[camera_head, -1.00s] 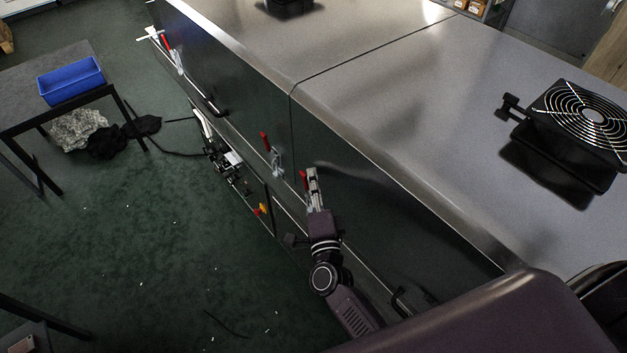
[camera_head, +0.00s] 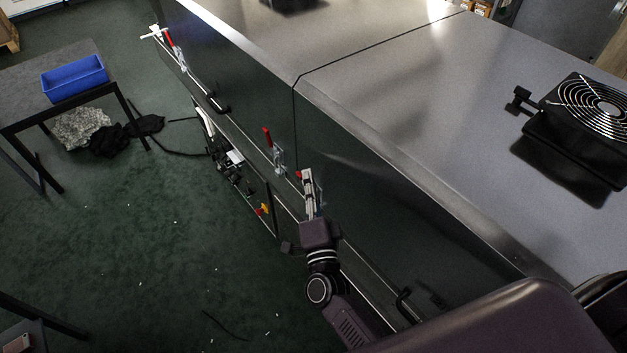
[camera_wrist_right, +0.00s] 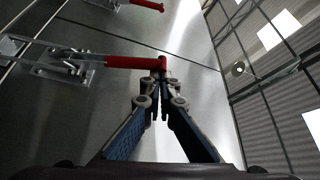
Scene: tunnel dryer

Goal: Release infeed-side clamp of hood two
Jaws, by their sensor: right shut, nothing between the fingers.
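My right gripper (camera_head: 307,176) is shut and empty, beside the dryer's side panel, just on the near side of the seam between two hoods. A toggle clamp with a red handle (camera_head: 299,174) is mostly hidden behind it. In the right wrist view that clamp's red handle (camera_wrist_right: 130,62) lies sideways, its end right at the closed fingertips (camera_wrist_right: 158,78); I cannot tell whether they touch. Its metal base (camera_wrist_right: 62,65) is at the left. A second clamp (camera_head: 278,157), its red handle upright, sits across the seam. My left gripper is not in view.
Another red-handled clamp (camera_head: 175,55) is at the far end. Black handles (camera_head: 217,103) stick out from the panels. A fan (camera_head: 590,115) sits on the hood top. A table with a blue bin (camera_head: 75,80) stands at left; the floor between is mostly open.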

